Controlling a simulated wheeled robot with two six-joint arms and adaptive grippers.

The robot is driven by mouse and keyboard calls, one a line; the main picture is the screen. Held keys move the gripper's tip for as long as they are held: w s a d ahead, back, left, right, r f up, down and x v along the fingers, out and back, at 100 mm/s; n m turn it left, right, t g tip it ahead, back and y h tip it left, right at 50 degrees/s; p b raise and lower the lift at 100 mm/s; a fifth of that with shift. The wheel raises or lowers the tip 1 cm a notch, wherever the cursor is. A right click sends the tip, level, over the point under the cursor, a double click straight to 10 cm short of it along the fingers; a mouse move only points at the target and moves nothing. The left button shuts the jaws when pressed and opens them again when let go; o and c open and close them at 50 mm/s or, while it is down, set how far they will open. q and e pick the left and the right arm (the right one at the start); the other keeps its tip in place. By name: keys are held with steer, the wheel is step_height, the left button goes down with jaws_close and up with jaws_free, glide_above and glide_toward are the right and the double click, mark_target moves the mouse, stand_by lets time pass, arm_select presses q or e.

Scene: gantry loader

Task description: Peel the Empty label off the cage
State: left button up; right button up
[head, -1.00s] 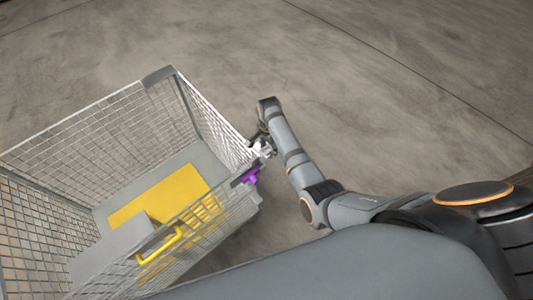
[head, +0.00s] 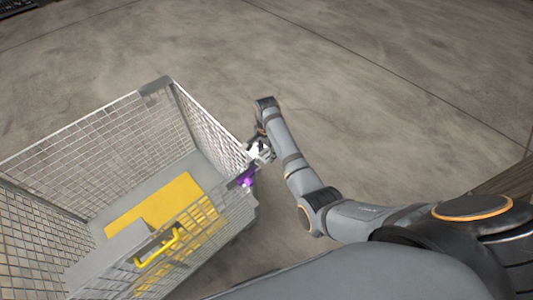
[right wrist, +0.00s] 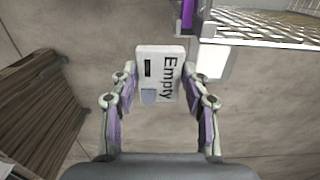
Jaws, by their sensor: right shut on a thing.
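The wire cage (head: 165,85) stands on the floor at the left of the head view, and its corner shows at the top right of the right wrist view (right wrist: 265,30). The white Empty label (right wrist: 168,98) lies between the fingers of my right gripper (right wrist: 160,75), its lettering facing the wrist camera. My right gripper (head: 262,150) is shut on the label, beside the cage's right corner. Floor shows between much of the label and the cage; I cannot tell whether its upper edge touches the purple strip (right wrist: 187,14). My left gripper is not in view.
A yellow panel (head: 150,208) lies in the cage, and a yellow handle (head: 160,248) is on its near side. A brown slatted thing (right wrist: 38,110) stands at the left of the right wrist view. The floor beyond my right arm is clear.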

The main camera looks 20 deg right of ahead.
steer(key=shift+r, duration=0.85)
